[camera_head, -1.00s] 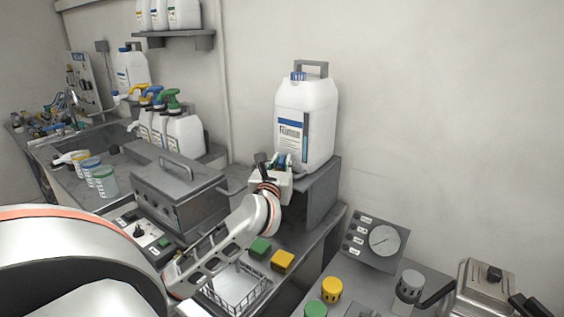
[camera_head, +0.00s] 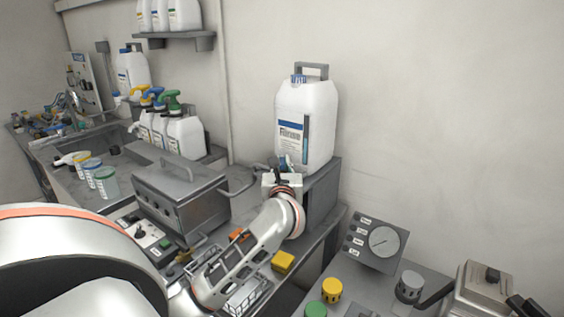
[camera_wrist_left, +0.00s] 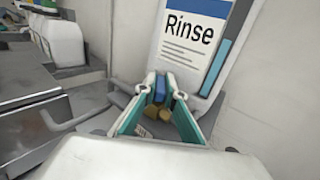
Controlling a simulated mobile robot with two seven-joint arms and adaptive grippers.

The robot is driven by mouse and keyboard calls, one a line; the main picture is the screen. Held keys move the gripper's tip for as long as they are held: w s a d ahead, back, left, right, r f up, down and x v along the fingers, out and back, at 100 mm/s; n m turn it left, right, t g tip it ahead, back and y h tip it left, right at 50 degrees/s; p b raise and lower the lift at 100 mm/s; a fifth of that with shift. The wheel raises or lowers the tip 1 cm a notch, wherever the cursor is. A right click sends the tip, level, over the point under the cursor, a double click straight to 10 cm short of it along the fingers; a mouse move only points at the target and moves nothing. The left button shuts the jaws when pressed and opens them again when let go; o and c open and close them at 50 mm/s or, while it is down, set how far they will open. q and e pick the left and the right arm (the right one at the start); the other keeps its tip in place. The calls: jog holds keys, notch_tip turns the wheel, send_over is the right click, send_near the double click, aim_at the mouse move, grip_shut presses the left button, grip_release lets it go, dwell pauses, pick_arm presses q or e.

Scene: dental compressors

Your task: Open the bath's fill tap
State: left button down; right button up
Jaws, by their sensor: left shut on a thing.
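A white jug (camera_head: 305,125) labelled "Rinse" stands on a grey stand (camera_head: 322,195); its label also shows in the left wrist view (camera_wrist_left: 195,45). Low at the jug's front, a small tap with a blue lever (camera_wrist_left: 160,89) and brass-coloured parts (camera_wrist_left: 154,112) shows between my left fingers. My left gripper (camera_head: 285,163) reaches the jug's base and is shut on the blue lever, its fingers (camera_wrist_left: 163,86) on either side. The gripper mostly hides the tap in the head view. The grey lidded bath (camera_head: 180,195) stands left of the stand, a curved pipe (camera_head: 240,184) beside it. My right gripper is out of view.
Spray bottles (camera_head: 183,138) and cups (camera_head: 106,182) stand behind and left of the bath. A yellow block (camera_head: 283,261) and a wire basket (camera_head: 245,297) lie near my left arm. A gauge panel (camera_head: 376,242) stands at right. The wall is close behind the jug.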

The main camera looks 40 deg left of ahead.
pick_arm(q)
jog(key=shift+w+d+f+n+g+y, duration=0.1)
jog(key=shift+n+g+y, duration=0.8)
jog(key=shift+g+y, duration=0.1)
jog(key=shift+f+n+g+y+b, duration=0.1)
jog(key=shift+n+g+y+b, duration=0.35)
jog(key=shift+n+g+y, duration=0.55)
jog(key=n+g+b, duration=0.1)
jog(key=g, duration=0.1)
jog(key=n+g+y+b, duration=0.1)
jog(key=n+g+b, duration=0.1)
jog(key=g, duration=0.1)
jog(key=shift+f+g+y, duration=0.2)
jog(key=shift+g+y, duration=0.1)
jog(key=shift+n+g+b, duration=0.45)
jog(key=shift+n+g, duration=0.15)
jog(key=n+g+b, duration=0.2)
jog(key=g, duration=0.1)
jog(key=shift+r+g+b, duration=0.15)
jog(key=shift+g+b, duration=0.15)
jog(key=shift+g, duration=0.1)
jog(key=shift+r+n+g, duration=0.15)
jog(key=shift+n+g, duration=0.35)
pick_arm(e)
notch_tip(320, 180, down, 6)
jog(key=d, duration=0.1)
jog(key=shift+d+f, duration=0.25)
